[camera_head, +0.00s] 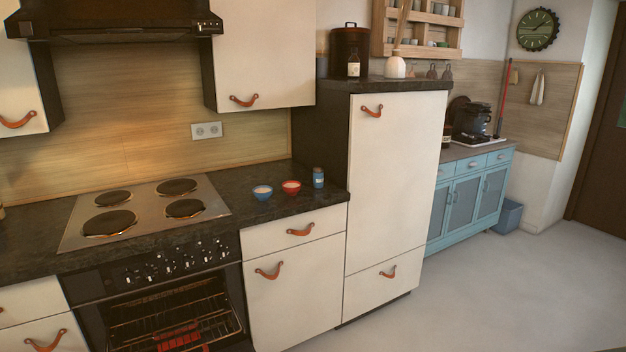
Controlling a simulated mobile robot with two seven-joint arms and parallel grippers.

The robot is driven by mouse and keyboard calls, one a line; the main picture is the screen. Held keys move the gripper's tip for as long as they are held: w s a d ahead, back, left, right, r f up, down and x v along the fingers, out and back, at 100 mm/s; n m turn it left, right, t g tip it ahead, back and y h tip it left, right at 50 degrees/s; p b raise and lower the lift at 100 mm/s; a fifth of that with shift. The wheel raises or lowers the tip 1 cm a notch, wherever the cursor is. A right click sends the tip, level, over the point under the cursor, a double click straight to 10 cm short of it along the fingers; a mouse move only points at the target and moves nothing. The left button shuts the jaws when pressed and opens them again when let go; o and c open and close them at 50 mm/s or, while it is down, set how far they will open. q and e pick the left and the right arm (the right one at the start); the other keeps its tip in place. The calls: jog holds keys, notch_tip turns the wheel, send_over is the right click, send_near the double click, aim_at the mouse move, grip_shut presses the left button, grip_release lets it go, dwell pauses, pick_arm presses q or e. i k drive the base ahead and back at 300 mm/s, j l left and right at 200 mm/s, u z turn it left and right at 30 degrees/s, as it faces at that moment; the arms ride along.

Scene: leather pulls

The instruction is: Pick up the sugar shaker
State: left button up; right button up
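A small blue cylinder with a brownish top (318,178) stands upright on the dark countertop (262,212), near the side of the tall white cabinet. It looks like the sugar shaker, but it is too small to be sure. A red bowl (291,187) and a blue bowl (262,192) stand just left of it, both with pale contents. Neither of my grippers is in view.
A steel hob (146,210) with several black plates lies left of the bowls, above an oven (170,300). The tall white cabinet (392,180) stands right of the blue cylinder. Grey floor (480,300) is clear at the right.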

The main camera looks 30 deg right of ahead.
aim_at(318, 171)
jog(key=l+u, duration=0.35)
jog(key=l, duration=1.4)
